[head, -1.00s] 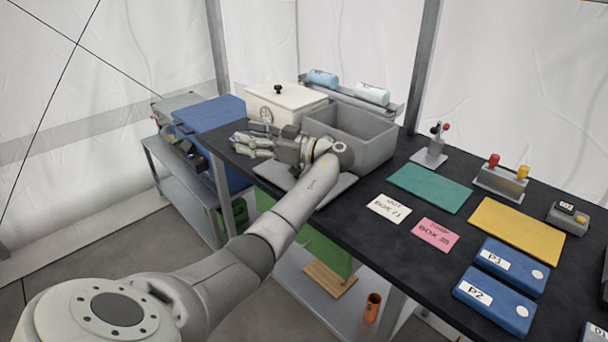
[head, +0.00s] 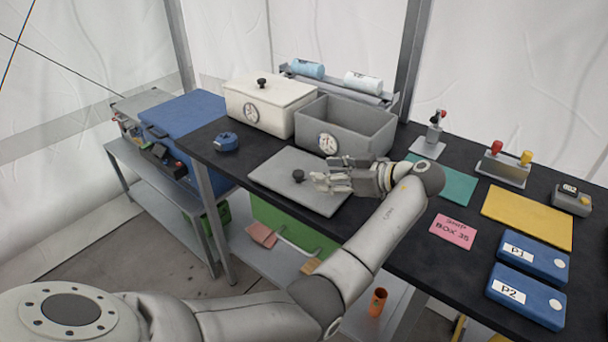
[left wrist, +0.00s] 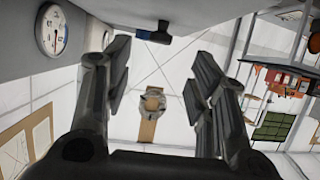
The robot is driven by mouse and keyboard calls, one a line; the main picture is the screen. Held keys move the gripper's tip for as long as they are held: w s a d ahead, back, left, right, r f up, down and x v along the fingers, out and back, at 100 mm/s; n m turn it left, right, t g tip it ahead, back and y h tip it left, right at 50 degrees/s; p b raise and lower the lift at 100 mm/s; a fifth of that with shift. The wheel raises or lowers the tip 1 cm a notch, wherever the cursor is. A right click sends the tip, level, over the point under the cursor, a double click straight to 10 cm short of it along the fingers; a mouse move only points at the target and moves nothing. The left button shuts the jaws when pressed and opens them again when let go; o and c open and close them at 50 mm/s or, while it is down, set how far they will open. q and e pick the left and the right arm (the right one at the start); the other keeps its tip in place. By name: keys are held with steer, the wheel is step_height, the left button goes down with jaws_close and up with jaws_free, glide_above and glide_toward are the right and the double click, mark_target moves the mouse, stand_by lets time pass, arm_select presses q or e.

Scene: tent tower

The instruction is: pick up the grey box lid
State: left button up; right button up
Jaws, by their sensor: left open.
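The grey box lid (head: 272,174) lies flat on the black table, in front of the open grey box (head: 370,146). A dark round knob (head: 298,176) stands up from the lid. My left gripper (head: 318,181) is over the lid's right part, open and empty, with its fingertips pointing left at the knob and close beside it. I cannot tell whether they touch it. The hand hides the lid's right corner. In the left wrist view the two fingers (left wrist: 160,75) are spread apart with nothing between them. My right gripper is in neither view.
A white lidded box (head: 240,100) stands left of the grey box. A blue puck (head: 227,142) lies left of the lid. A green mat (head: 455,185), a pink card (head: 452,232) and blue cases (head: 525,294) lie to the right. The table's front edge is close to the lid.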

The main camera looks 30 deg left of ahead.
mark_target(301, 174)
arm_select(q)
steer(key=x, duration=0.2)
steer(key=shift+a+f, duration=0.1)
steer(key=shift+a, duration=0.25)
steer(key=shift+p+x, duration=0.85)
steer(key=shift+x, duration=0.35)
steer(key=x, duration=0.2)
steer(key=shift+a+f, duration=0.1)
steer(key=shift+a, duration=0.2)
steer(key=shift+a+f, duration=0.15)
steer(key=shift+c, duration=0.2)
steer(key=c, duration=0.5)
jaws_close()
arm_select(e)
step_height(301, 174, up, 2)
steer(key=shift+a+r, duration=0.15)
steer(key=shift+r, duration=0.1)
arm_select(q)
steer(key=shift+r+p, duration=0.25)
steer(key=shift+p, duration=0.05)
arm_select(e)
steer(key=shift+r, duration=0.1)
